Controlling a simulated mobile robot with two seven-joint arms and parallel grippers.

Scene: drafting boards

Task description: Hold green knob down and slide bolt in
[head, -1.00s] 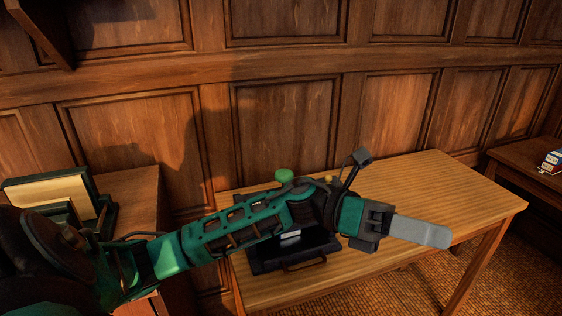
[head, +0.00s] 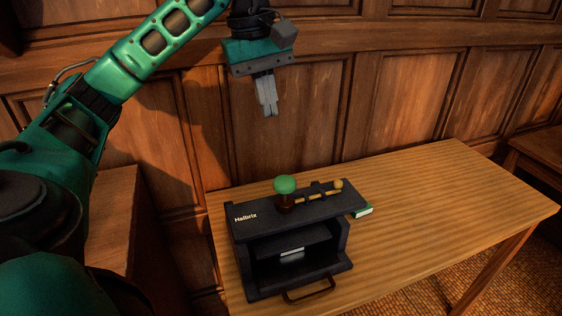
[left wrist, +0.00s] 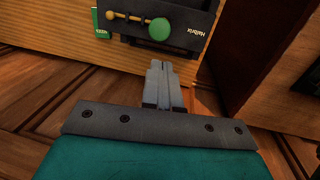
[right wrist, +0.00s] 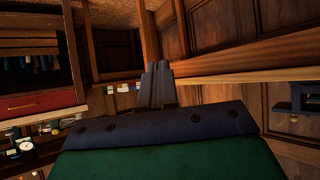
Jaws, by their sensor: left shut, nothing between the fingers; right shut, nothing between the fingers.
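The green knob (head: 285,184) stands on top of a dark box labelled Halbrix (head: 300,206) on the wooden table; it also shows in the left wrist view (left wrist: 160,29). The brass bolt (head: 318,193) lies along the box top to the right of the knob, with a round end at its right; it also shows in the left wrist view (left wrist: 123,16). My left gripper (head: 268,112) is shut and empty, pointing down, high above the knob and apart from it. My right gripper (right wrist: 158,66) is shut and empty in its wrist view, away from the box.
A small green-and-white item (head: 362,211) lies at the box's right side. The box front is open, with a handle (head: 309,290) low at the front. The table (head: 440,210) is clear to the right. The panelled wall stands behind the table.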

